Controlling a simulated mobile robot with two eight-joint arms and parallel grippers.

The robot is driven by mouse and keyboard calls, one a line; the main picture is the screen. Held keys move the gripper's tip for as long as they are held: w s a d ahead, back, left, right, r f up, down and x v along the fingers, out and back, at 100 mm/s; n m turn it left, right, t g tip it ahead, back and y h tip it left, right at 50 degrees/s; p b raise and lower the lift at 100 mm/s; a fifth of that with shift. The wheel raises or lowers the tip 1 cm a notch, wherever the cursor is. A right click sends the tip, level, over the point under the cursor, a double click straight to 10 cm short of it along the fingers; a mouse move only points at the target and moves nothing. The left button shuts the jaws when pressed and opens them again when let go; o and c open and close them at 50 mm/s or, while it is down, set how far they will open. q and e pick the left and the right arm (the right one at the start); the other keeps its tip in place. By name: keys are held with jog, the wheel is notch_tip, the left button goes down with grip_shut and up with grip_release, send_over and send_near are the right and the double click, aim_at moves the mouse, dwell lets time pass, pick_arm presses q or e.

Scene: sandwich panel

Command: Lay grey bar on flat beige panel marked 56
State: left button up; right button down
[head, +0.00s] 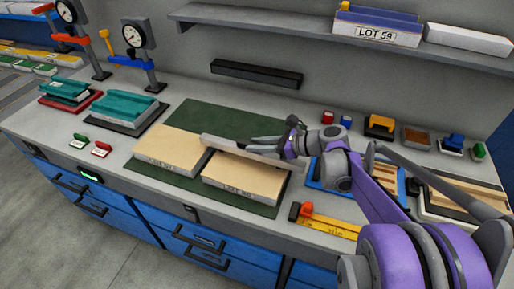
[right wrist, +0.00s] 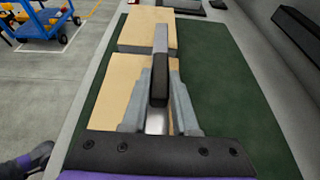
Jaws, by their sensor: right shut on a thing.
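Two flat beige panels lie side by side on a green mat. The right panel (head: 243,175) has a front label that seems to read LOT 56; it is the near panel (right wrist: 124,80) in the right wrist view. The left panel (head: 172,148) has a label too small to read surely; it is the far panel (right wrist: 135,28) there. My right gripper (head: 283,146) is shut on the long grey bar (head: 232,147), which extends over both panels. Its fingers (right wrist: 160,80) flank the bar (right wrist: 161,40). I cannot tell whether the bar touches a panel. My left gripper is not in view.
The green mat (head: 215,115) is bare behind the panels. A yellow ruler-like tool (head: 330,226) lies at the front right. Teal blocks (head: 125,105) and dial gauges (head: 139,35) stand at left. A dark bar (head: 256,74) is on the back wall below a shelf (head: 270,22).

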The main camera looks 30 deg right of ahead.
jog(key=shift+f, duration=0.5)
jog(key=shift+f, duration=0.3)
jog(key=c, duration=1.1)
grip_release()
jog(key=shift+f, duration=0.1)
jog(key=shift+c, duration=0.2)
jog(key=o, duration=0.5)
jog(key=shift+c, duration=0.2)
jog(key=shift+s+d+r, duration=0.15)
jog(key=shift+s+r, duration=0.05)
jog(key=shift+r, duration=0.35)
jog(key=v, duration=1.1)
jog(key=shift+s+d, duration=0.15)
jog(key=shift+s, duration=0.05)
